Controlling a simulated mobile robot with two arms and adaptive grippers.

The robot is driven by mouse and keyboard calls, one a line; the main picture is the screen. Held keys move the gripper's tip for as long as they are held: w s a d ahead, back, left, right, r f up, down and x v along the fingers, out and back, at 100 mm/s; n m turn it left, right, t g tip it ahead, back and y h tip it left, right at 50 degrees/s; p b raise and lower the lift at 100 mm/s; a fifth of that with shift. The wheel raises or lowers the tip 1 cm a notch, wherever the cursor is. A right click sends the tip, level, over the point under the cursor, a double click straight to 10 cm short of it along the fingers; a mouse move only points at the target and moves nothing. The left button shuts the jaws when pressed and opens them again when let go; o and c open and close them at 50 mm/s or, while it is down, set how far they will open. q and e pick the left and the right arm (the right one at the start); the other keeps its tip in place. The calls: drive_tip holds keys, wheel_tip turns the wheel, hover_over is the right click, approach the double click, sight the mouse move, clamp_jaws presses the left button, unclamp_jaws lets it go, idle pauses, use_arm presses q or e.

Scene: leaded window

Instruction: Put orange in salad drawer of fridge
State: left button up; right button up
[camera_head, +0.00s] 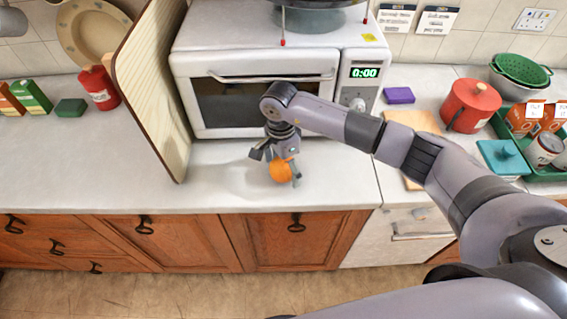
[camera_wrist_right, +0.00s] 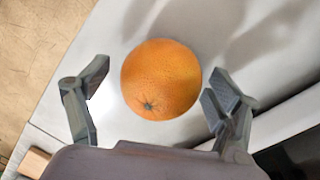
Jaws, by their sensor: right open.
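The orange (camera_head: 281,170) is on the white counter in front of the microwave, near the counter's front edge. My right gripper (camera_head: 276,166) is over it with its fingers spread. In the right wrist view the orange (camera_wrist_right: 161,79) lies just ahead of and between the two open fingertips (camera_wrist_right: 158,80), with a gap showing on both sides. My left gripper is not in view. No fridge or salad drawer can be made out in these views.
The microwave (camera_head: 205,70) stands right behind the gripper. An upright wooden board (camera_head: 150,85) stands to its left. On the right are a red pot (camera_head: 469,105), a purple block (camera_head: 398,95) and a teal dish (camera_head: 503,157). Wooden cupboards (camera_head: 180,243) are below.

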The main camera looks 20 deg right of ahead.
drive_tip(key=shift+f, duration=0.2)
drive_tip(key=shift+r, duration=0.1)
drive_tip(key=c, duration=1.5)
drive_tip(key=shift+c, duration=0.2)
